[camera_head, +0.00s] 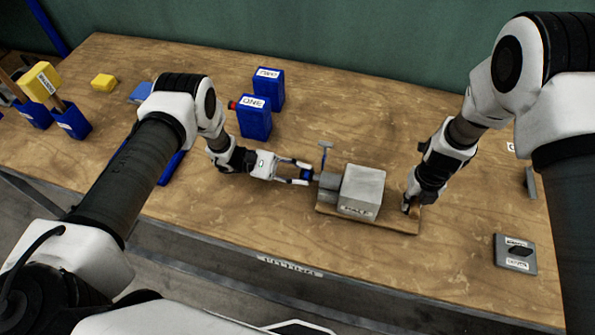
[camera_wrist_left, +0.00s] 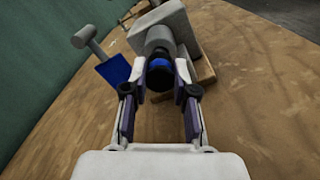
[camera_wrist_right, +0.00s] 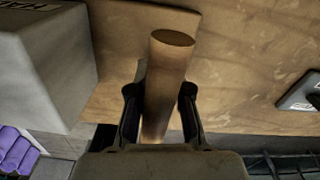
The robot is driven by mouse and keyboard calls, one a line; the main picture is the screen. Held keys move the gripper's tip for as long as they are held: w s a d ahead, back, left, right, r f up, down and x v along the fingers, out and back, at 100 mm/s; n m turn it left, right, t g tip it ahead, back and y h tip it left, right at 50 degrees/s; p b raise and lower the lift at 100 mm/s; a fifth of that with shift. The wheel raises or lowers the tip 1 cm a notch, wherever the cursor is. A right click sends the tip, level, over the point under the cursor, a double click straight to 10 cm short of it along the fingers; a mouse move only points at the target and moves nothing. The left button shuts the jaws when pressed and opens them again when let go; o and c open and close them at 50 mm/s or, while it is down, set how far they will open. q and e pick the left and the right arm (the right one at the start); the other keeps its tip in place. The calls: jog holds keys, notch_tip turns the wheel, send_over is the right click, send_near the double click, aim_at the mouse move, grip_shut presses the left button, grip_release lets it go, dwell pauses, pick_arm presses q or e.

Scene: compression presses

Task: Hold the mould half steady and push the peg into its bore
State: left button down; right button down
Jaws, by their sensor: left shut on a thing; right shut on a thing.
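The mould half (camera_head: 362,188) is a grey block with a label on its front, on a wooden board (camera_head: 385,222). My left gripper (camera_head: 304,173) is to its left, shut on the peg (camera_head: 327,182). In the left wrist view the peg (camera_wrist_left: 158,42) is a grey cylinder with a blue band between the fingers. It points at the block's left face; how deep it sits in the bore is hidden. My right gripper (camera_head: 408,206) is at the board's right end. In the right wrist view it is shut on an upright wooden post (camera_wrist_right: 168,85), right of the block (camera_wrist_right: 45,65).
A grey-headed tool with a blue part (camera_head: 326,148) stands just behind the peg. Blue bins ONE (camera_head: 254,124) and TWO (camera_head: 269,95) stand further back. A dark grey plate (camera_head: 515,254) lies at the right. The table between the bins and the right arm is clear.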

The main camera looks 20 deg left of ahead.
pick_arm(q)
jog(key=shift+d, duration=0.85)
jog(key=c, duration=0.8)
grip_release()
jog(key=shift+d, duration=0.1)
jog(key=a, duration=1.2)
jog(key=shift+f, duration=0.15)
